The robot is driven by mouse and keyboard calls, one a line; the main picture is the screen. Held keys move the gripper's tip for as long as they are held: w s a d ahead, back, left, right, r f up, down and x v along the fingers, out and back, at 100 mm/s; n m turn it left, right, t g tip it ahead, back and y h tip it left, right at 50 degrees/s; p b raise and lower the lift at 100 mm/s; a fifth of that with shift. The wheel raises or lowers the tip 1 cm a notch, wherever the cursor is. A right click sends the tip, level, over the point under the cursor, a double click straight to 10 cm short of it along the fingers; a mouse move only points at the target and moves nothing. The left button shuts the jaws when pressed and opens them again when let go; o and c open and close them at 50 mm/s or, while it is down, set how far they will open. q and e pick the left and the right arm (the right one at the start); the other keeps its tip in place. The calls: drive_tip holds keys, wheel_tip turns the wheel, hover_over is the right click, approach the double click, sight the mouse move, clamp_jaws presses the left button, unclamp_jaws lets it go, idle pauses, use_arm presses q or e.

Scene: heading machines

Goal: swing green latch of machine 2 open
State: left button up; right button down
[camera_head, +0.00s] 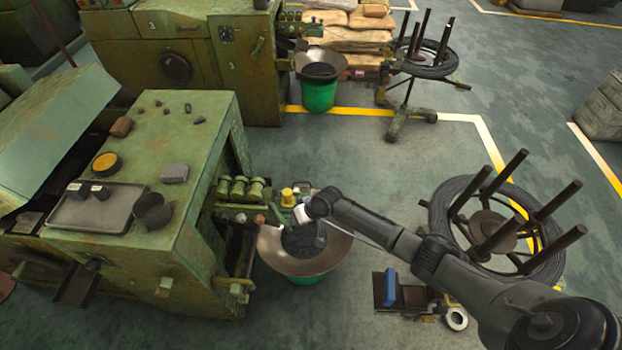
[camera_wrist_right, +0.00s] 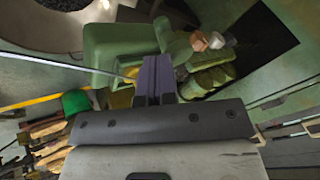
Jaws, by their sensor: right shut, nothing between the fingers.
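The near green machine (camera_head: 215,130) fills the left of the head view. Several green cylindrical fittings (camera_head: 240,189) and a yellow knob (camera_head: 287,197) sit on its right side. My right gripper (camera_head: 301,214) is beside these fittings, above a bowl. In the right wrist view, my shut, empty fingers (camera_wrist_right: 155,78) point at a green block-like part (camera_wrist_right: 110,48), with the green cylinders (camera_wrist_right: 208,80) to their right. I cannot tell which part is the latch, or whether the fingers touch the green part. My left gripper is not in view.
A wide metal bowl (camera_head: 333,255) stands under my right gripper. A wire coil on a spoked stand (camera_head: 440,200) is to the right, near my right arm. A second green machine (camera_head: 190,45) and stacked sacks (camera_head: 345,38) are behind. Open floor (camera_head: 390,150) lies between.

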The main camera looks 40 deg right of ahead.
drive_tip(key=shift+a+r+m+t+h+p, duration=0.2)
drive_tip(key=shift+a+m+t+h+p, duration=0.15)
drive_tip(key=shift+a+m+p, duration=0.7)
drive_tip(key=shift+w+a+f+p, duration=0.1)
drive_tip(key=shift+a+p, duration=0.55)
drive_tip(key=shift+p, duration=0.1)
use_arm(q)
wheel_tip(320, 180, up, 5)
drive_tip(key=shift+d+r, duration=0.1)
use_arm(e)
drive_tip(key=shift+f, duration=0.1)
drive_tip(key=shift+a, duration=0.1)
drive_tip(key=shift+d+p, duration=0.2)
drive_tip(key=shift+p, duration=0.1)
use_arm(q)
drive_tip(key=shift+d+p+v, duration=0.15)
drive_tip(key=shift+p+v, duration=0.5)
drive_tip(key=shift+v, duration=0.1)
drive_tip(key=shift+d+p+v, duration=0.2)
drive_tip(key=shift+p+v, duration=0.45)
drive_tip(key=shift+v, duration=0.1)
use_arm(e)
approach(288, 226)
drive_tip(key=shift+s+d+r, duration=0.6)
drive_tip(key=shift+s+d, duration=0.05)
drive_tip(key=shift+d, duration=0.1)
drive_tip(key=shift+s+d+r, duration=0.55)
drive_tip(key=shift+s+d, duration=0.15)
drive_tip(key=shift+d, duration=0.1)
